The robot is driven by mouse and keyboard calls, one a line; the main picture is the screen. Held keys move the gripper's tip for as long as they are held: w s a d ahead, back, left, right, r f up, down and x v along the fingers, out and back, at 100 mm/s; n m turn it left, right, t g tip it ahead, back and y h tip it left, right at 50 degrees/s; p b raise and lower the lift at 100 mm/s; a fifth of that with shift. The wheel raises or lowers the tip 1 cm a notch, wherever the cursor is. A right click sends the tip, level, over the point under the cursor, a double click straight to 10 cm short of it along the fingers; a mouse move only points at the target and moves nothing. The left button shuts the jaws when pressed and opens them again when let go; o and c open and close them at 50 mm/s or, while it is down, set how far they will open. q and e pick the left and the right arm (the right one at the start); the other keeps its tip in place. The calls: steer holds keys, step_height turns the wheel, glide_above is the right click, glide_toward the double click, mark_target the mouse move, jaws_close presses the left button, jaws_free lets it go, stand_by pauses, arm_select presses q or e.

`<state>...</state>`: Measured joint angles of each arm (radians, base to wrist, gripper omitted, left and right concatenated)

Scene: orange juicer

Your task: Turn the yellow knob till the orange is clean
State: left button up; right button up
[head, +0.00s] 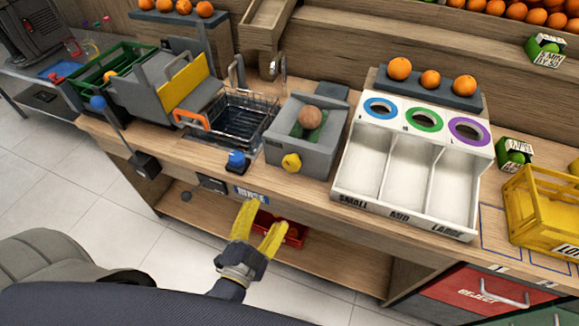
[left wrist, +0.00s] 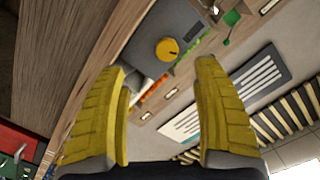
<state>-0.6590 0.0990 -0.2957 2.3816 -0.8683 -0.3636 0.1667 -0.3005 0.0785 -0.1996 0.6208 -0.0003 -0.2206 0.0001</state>
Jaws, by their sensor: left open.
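The yellow knob (head: 291,162) is on the front face of a grey box (head: 326,141) on the counter. It also shows in the left wrist view (left wrist: 167,49), between and beyond my fingers. A brownish, dull orange (head: 310,117) rests in the top of the box, over a green lining. My left gripper (head: 266,214) has yellow fingers spread apart with nothing between them. It is in front of the counter edge, below and left of the knob and apart from it. My right gripper is not in view.
A blue knob (head: 236,158) and a wire basket (head: 237,115) are left of the box. A white three-section sorter (head: 405,176) stands to its right, with a yellow crate (head: 545,212) farther right. A red tray (head: 290,233) is on the shelf below. Space before the knob is clear.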

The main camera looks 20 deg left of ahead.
mark_target(290, 167)
arm_select(q)
steer(key=shift+w+d+r+n+t+h, duration=0.1)
steer(key=shift+w+d+r+n, duration=0.15)
steer(key=shift+w+n, duration=1.8)
steer(key=shift+w+d+r+n+t+h, duration=0.1)
steer(key=shift+w+d+r+n, duration=0.45)
steer(key=shift+w, duration=2.85)
steer(key=shift+w+n+t+h, duration=0.1)
steer(key=shift+w+n, duration=1.5)
steer(key=shift+w, duration=1.1)
steer(key=shift+c, duration=0.2)
steer(key=c, duration=1.2)
